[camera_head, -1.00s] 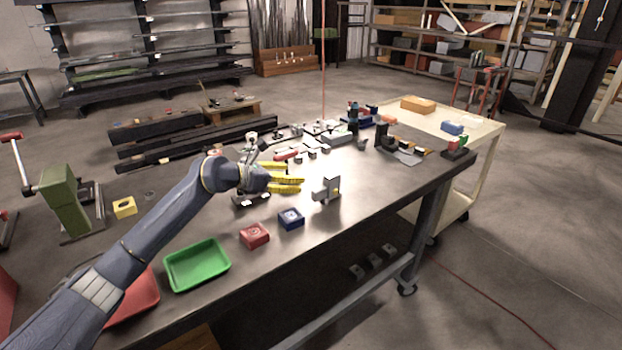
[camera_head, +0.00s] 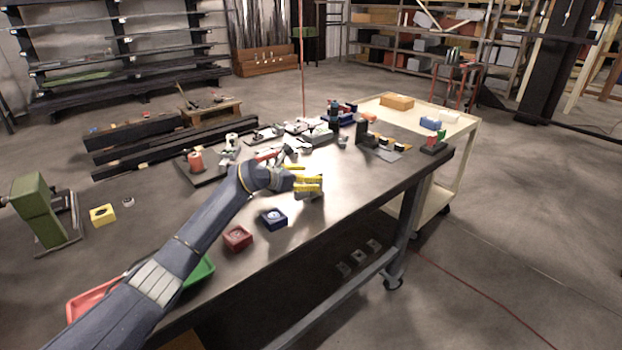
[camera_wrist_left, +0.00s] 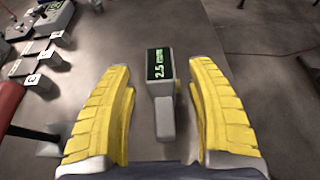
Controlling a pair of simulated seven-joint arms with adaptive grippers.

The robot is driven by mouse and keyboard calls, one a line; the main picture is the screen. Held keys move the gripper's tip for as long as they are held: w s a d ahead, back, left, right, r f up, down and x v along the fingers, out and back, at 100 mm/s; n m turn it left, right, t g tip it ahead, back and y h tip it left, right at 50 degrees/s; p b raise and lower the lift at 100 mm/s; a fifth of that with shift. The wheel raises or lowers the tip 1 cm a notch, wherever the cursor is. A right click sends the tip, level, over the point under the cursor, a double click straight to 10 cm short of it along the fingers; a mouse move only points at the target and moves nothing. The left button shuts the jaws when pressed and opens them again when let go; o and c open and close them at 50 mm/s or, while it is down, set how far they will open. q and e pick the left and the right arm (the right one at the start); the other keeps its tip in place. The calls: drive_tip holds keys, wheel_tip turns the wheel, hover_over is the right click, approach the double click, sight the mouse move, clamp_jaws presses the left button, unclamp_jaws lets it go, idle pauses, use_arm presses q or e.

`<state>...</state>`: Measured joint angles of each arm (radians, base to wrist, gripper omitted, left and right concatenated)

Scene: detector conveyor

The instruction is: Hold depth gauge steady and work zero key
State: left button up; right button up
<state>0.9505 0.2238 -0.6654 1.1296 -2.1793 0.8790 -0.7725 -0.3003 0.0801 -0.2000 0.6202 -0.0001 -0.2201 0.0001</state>
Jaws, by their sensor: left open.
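The depth gauge (camera_wrist_left: 160,75) is a grey block with a dark display showing green digits that read about 2.5, and a narrower grey stem towards me. It stands on the bench between the two yellow fingers of my left gripper (camera_wrist_left: 158,68), with a gap visible on both sides. A small yellowish spot shows on its right side; I cannot tell whether this is the zero key. In the head view, my left gripper (camera_head: 321,183) is open over the bench and mostly hides the gauge. My right gripper is not in view.
A green tray (camera_head: 200,272) is partly hidden by my left arm. Small parts crowd the back of the bench. A cream cart (camera_head: 455,128) stands at the right.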

use_arm(q)
drive_tip(key=shift+x, duration=0.8)
drive_tip(key=shift+c, duration=0.2)
drive_tip(key=shift+s, duration=0.1)
clamp_jaws()
drive_tip(key=shift+f, duration=0.1)
idle(0.6)
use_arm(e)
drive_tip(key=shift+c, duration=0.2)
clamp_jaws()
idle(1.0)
